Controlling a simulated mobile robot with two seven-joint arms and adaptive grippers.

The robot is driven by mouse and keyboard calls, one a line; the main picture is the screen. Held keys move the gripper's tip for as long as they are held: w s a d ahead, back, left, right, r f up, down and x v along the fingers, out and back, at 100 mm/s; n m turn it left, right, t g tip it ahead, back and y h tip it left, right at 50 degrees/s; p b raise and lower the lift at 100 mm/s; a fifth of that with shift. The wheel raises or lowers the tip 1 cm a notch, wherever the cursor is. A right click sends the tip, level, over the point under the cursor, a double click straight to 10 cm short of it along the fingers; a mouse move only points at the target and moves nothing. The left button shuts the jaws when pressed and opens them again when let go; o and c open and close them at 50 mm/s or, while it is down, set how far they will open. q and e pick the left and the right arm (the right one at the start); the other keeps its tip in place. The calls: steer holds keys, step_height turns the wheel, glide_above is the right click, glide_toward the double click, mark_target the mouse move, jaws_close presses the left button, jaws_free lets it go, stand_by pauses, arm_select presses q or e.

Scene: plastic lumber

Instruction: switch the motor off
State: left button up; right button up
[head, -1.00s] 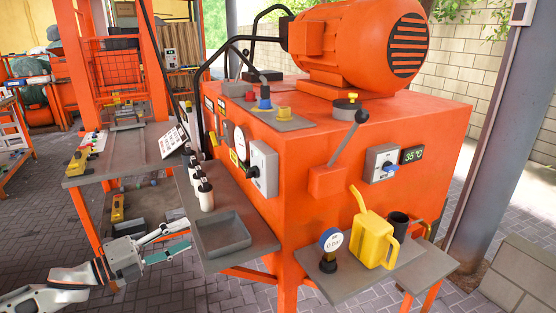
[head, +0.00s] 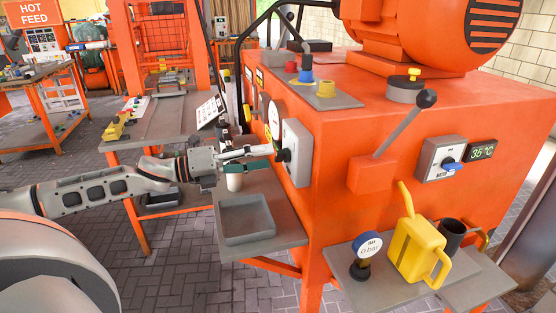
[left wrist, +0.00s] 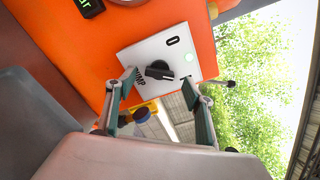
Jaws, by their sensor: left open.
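The orange motor (head: 430,30) sits on top of the orange machine cabinet. A pale switch box (head: 297,152) with a black knob is on the cabinet's left face. In the left wrist view the switch plate (left wrist: 140,62) carries a "0", lettering that seems to read "PUMP", a small pale green spot and the black knob (left wrist: 158,70). My left gripper (head: 270,157) is open, its fingertips close in front of this knob. In the left wrist view the knob shows between the fingers; contact cannot be told. My right gripper is not in view.
A grey tray (head: 246,220) on the side shelf lies below my left gripper; a white bottle (head: 234,182) stands close beneath it. Another switch box (head: 440,158) with a blue knob, a long lever (head: 405,125) and a yellow can (head: 418,245) are on the right side.

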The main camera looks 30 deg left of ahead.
mark_target(276, 156)
arm_select(q)
steer(key=shift+b+x, duration=1.25)
steer(key=shift+x, duration=0.85)
steer(key=c, duration=1.1)
